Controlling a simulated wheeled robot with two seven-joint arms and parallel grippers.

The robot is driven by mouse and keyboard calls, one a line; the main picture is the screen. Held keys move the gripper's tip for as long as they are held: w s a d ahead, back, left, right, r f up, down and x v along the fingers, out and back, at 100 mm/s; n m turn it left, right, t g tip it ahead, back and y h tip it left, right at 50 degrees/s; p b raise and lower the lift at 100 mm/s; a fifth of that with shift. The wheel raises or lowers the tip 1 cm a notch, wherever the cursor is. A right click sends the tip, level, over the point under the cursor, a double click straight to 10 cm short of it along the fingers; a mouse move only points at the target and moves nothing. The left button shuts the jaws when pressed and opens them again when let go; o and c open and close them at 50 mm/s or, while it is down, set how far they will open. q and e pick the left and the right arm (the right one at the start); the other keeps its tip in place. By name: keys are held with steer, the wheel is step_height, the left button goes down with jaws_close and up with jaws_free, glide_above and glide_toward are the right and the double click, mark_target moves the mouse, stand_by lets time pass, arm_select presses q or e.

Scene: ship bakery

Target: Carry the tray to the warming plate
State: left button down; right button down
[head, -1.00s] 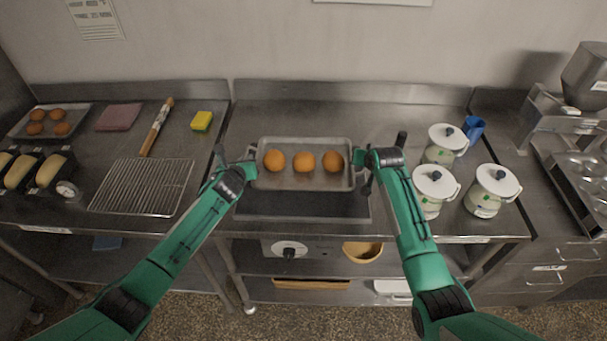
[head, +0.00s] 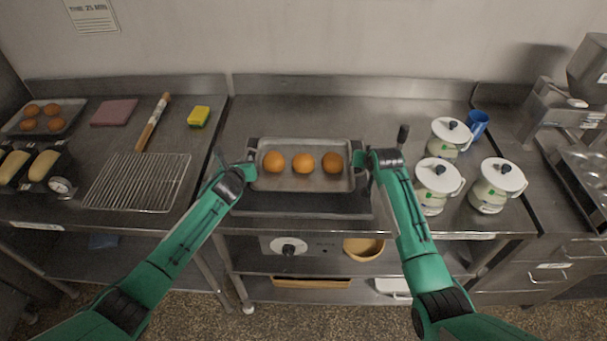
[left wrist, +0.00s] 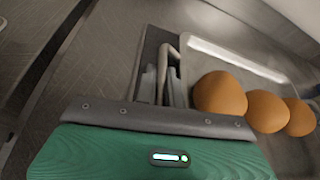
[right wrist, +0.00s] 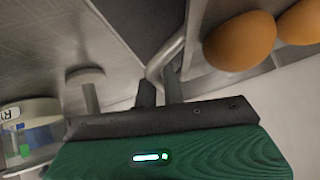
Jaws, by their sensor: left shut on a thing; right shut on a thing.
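The metal tray (head: 303,183) carries three round orange-brown buns (head: 304,163) in a row and looks level. My left gripper (head: 251,170) is shut on the handle at its left end; the left wrist view shows the fingers (left wrist: 163,85) on the bent handle. My right gripper (head: 360,168) is shut on the handle at its right end, and its fingers (right wrist: 160,90) show in the right wrist view. The dark warming plate (head: 300,204) lies under the tray, its front strip visible and the rest hidden. I cannot tell the gap between them.
Several white lidded jars (head: 497,185) and a blue cup (head: 477,124) stand right of my right gripper. A wire rack (head: 137,182), rolling pin (head: 153,122) and sponge (head: 199,116) lie on the left counter. The counter behind the tray (head: 330,113) is clear.

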arm_select(q)
steer(key=shift+f+b, duration=0.55)
steer(key=shift+f, duration=0.15)
arm_select(e)
steer(key=shift+f, duration=0.7)
arm_select(q)
steer(key=c, duration=1.5)
jaws_free()
arm_select(e)
steer(key=c, duration=1.5)
jaws_free()
arm_select(q)
steer(key=shift+s, duration=0.1)
steer(key=shift+s+a+r, duration=0.1)
steer(key=shift+s+r, duration=0.05)
steer(key=shift+s, duration=0.3)
steer(key=v, duration=1.1)
arm_select(e)
steer(key=shift+s, duration=0.1)
steer(key=v, duration=1.2)
steer(key=shift+f, duration=0.1)
